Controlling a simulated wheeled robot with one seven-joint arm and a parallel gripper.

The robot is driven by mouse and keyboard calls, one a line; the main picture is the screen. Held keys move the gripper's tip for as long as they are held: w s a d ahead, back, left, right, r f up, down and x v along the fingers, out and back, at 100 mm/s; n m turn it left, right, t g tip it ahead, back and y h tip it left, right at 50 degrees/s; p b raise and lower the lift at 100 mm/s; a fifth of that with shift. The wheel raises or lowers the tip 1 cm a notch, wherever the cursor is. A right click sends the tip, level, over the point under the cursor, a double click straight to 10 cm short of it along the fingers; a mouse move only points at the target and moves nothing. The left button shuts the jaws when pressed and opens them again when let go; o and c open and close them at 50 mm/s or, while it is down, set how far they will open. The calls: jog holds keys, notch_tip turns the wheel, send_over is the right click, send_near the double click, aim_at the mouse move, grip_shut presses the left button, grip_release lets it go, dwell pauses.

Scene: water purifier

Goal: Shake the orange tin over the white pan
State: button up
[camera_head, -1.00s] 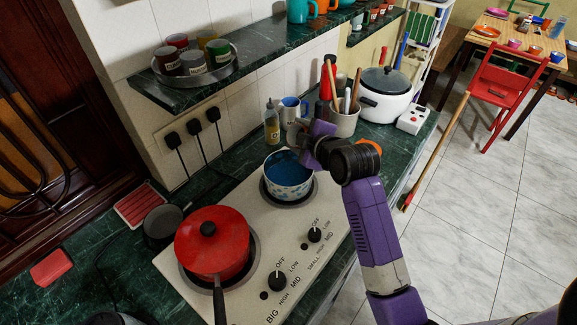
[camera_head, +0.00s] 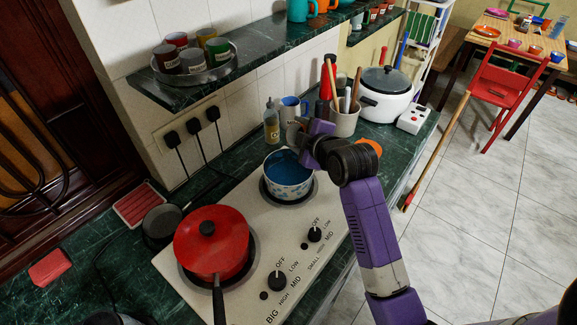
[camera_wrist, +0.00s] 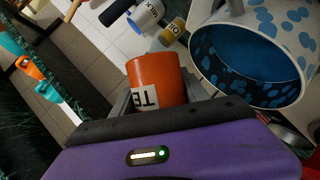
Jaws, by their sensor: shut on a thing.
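The orange tin (camera_wrist: 155,78) with a white label is held between my gripper's fingers in the wrist view. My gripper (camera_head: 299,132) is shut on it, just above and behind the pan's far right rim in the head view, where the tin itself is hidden. The white pan (camera_head: 288,190) with blue spots and a blue inside stands on the back burner. It also shows in the wrist view (camera_wrist: 205,75), to the right of the tin. The tin appears beside the pan's rim there, and I cannot tell whether it overlaps the opening.
A red lidded pot (camera_head: 212,250) stands on the front burner. A yellow-labelled bottle (camera_head: 271,125), a mug (camera_head: 290,108) and a utensil holder (camera_head: 344,122) stand close behind my gripper. A shelf (camera_head: 190,95) with several tins hangs above. A rice cooker (camera_head: 384,98) is at the back right.

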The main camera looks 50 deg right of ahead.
jog(key=shift+f+n+h+b, duration=0.3)
jog(key=shift+n+b, duration=0.1)
jog(key=shift+b, duration=0.5)
dwell(0.9)
jog(key=shift+r+n+h+b, duration=0.35)
jog(key=shift+n+h+b, duration=0.2)
jog(key=shift+b, duration=0.25)
dwell(1.7)
jog(key=shift+a+f+n+h+b, duration=0.2)
jog(key=shift+f+n+h+b, duration=0.25)
jog(key=shift+n+b, duration=0.2)
dwell(2.5)
jog(key=shift+r, duration=0.15)
jog(key=shift+d+r+m+y+p, duration=0.35)
jog(key=shift+r+m+p, duration=0.3)
jog(key=shift+p, duration=0.3)
jog(key=shift+a+f+m+y+p, duration=0.15)
jog(key=shift+m+y+p, duration=0.25)
jog(key=shift+p, duration=0.3)
jog(key=shift+m+y+p, duration=0.35)
jog(key=shift+p, duration=0.35)
jog(key=shift+f, duration=0.35)
jog(key=shift+r, duration=0.1)
